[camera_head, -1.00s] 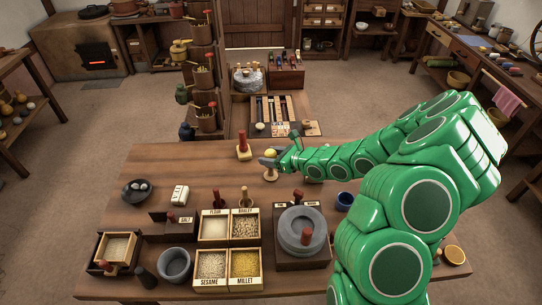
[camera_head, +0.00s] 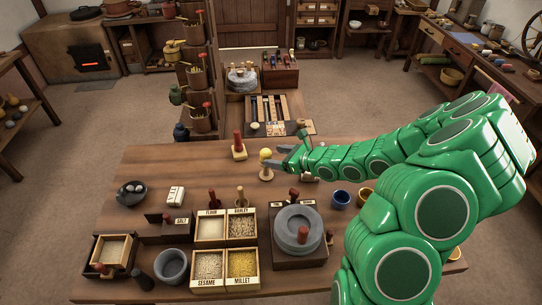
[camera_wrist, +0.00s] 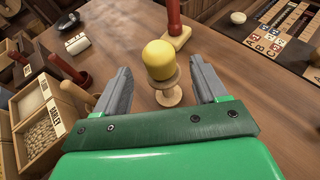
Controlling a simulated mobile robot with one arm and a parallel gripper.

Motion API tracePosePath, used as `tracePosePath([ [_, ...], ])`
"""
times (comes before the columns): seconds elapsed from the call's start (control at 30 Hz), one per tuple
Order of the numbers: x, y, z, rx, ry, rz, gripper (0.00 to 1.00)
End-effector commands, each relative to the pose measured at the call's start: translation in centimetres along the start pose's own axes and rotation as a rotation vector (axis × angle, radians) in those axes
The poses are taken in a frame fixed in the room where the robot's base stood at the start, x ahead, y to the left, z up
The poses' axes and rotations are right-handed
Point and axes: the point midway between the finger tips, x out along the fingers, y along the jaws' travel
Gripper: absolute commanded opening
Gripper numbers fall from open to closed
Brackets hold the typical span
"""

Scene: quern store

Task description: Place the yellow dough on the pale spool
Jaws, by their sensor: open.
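The yellow dough (camera_wrist: 159,59) is a short rounded lump resting upright on top of the pale spool (camera_wrist: 169,97), a light wooden piece with a narrow waist. In the head view the dough (camera_head: 265,154) sits on the spool (camera_head: 266,174) near the table's back edge. My gripper (camera_wrist: 162,82) is open, with its two grey fingers apart on either side of the view and the dough and spool beyond them. In the head view my gripper (camera_head: 276,157) is just right of the dough, with a gap between them.
A red-handled stamp (camera_head: 239,150) stands just left of the spool. Grain boxes (camera_head: 227,284), a round stone quern (camera_head: 297,225) and a blue cup (camera_head: 341,198) stand nearer the front. The wooden table (camera_head: 150,165) is clear at the back left.

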Motion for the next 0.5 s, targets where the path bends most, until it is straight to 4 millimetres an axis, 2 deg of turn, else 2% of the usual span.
tracePosePath([
  [0.5,-5.4,0.0,0.1,0.000,-0.002,-0.001,0.71],
])
